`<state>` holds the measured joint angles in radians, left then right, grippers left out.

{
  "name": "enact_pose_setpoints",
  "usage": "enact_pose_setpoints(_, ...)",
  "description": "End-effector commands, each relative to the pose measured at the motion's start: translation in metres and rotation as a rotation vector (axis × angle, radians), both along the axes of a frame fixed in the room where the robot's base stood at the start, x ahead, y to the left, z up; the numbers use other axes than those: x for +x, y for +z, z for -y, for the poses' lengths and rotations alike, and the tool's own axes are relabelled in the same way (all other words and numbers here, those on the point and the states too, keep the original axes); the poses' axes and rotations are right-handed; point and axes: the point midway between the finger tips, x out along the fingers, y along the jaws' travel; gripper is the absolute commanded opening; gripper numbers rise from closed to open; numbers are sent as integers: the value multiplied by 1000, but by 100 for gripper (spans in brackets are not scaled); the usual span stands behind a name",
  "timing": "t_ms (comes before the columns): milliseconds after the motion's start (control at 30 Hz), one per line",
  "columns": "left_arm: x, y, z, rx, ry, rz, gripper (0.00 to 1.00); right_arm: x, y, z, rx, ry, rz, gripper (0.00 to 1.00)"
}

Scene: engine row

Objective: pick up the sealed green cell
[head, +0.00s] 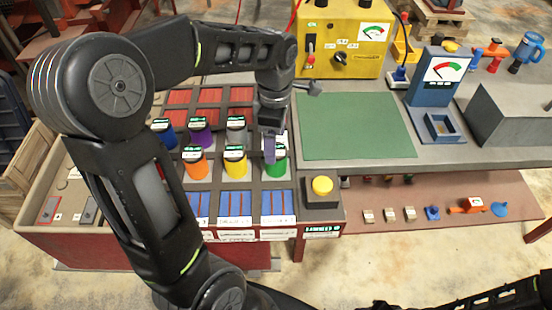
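The green cell (277,168) stands upright at the right end of the front row of cells in the rack (258,184). Its top is partly hidden by my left gripper (271,148), which points down over it. One finger shows at the cell's left edge. I cannot tell whether the fingers are open or touch the cell. My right gripper is not in view; only part of a dark arm shows at the bottom right.
Orange (194,165) and yellow (235,165) cells stand left of the green one; blue, purple and grey cells stand behind. A yellow button box (321,190) is close at right. A green mat (355,128) is bare. A yellow charger-like box (342,40) and blue gauge stand (436,78) stand beyond.

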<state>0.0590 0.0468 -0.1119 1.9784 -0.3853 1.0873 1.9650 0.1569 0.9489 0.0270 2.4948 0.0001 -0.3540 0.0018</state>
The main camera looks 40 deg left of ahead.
Motion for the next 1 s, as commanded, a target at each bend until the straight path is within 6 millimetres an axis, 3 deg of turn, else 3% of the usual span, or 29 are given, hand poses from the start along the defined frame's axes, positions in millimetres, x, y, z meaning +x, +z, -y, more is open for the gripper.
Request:
enact_pose_setpoints(200, 0, -6, 0, 1, 0, -1, 75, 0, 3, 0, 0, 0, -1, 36)
enact_pose_setpoints(533, 0, -49, 2, 0, 0, -2, 75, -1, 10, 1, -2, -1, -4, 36)
enact_pose_setpoints(1000, 0, -52, 2, 0, -1, 1, 75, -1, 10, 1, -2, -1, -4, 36)
